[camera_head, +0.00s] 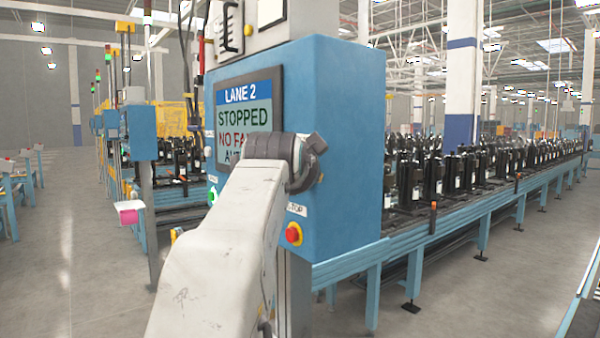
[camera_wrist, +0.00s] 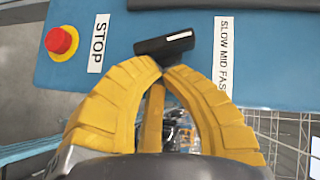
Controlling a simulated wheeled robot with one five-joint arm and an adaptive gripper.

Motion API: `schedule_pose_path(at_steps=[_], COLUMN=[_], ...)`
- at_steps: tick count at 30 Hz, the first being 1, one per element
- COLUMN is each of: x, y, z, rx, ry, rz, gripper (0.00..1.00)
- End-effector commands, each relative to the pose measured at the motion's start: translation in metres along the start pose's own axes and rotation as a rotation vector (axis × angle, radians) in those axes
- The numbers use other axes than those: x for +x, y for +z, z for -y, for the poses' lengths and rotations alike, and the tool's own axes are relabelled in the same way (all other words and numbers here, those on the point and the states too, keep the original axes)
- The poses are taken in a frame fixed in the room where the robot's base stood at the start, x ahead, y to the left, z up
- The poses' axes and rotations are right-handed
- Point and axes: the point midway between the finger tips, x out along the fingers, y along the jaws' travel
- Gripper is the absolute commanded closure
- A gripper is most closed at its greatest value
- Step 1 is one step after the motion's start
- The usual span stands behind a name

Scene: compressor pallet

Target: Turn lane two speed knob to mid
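The black speed knob (camera_wrist: 165,43), a bar with a white line, is on the blue panel face in the wrist view. It lies slightly tilted beside the label reading SLOW MID FAST (camera_wrist: 223,52). In the head view my arm covers part of the blue lane 2 cabinet (camera_head: 345,130), and the knob and fingers are hidden. The screen (camera_head: 247,112) reads LANE 2 STOPPED.
A red stop button (camera_wrist: 60,41) on a yellow base sits left of the knob. A blue conveyor (camera_head: 440,225) carrying several black compressors runs right.

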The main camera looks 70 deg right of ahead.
Motion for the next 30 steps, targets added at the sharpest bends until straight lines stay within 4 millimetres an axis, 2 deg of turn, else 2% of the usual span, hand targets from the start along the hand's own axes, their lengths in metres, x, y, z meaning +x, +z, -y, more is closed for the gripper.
schedule_pose_path(at_steps=[10, 30], x=[0.0092, 0.0063], y=[0.0089, 0.0063], z=[-0.0091, -0.0016], rx=[0.064, 0.063], ry=[-0.064, -0.065], rz=[0.003, 0.001], gripper=[1.0, 1.0])
